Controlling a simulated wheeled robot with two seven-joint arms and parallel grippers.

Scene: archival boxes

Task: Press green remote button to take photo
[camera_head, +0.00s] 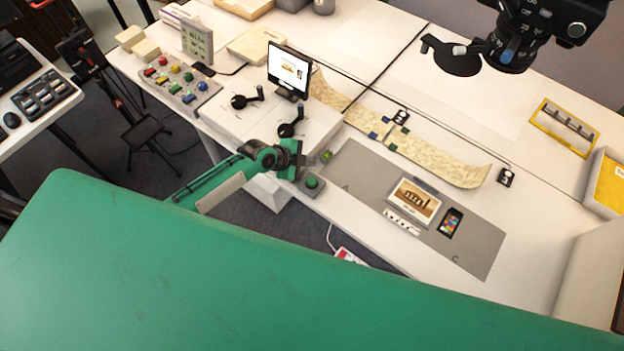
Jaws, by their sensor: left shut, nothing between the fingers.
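The remote (318,193) is a small grey box with a round green button (312,182) on top, at the near edge of the table. My left gripper (322,158) comes in from the left on a green arm. It is shut and empty, just above and beyond the button in the picture; I cannot tell whether it touches the remote. A black camera (515,45) hangs at the upper right above the table. Below it, a sepia photo (415,201) and a colour chart (451,223) lie on a grey mat (365,165). My right gripper is out of view.
A long aged scroll (440,165) lies unrolled behind the mat. A small monitor (289,69) and two black joysticks (291,128) stand left of it. A panel of coloured buttons (181,84) is further left. A yellow frame (564,127) lies at the right.

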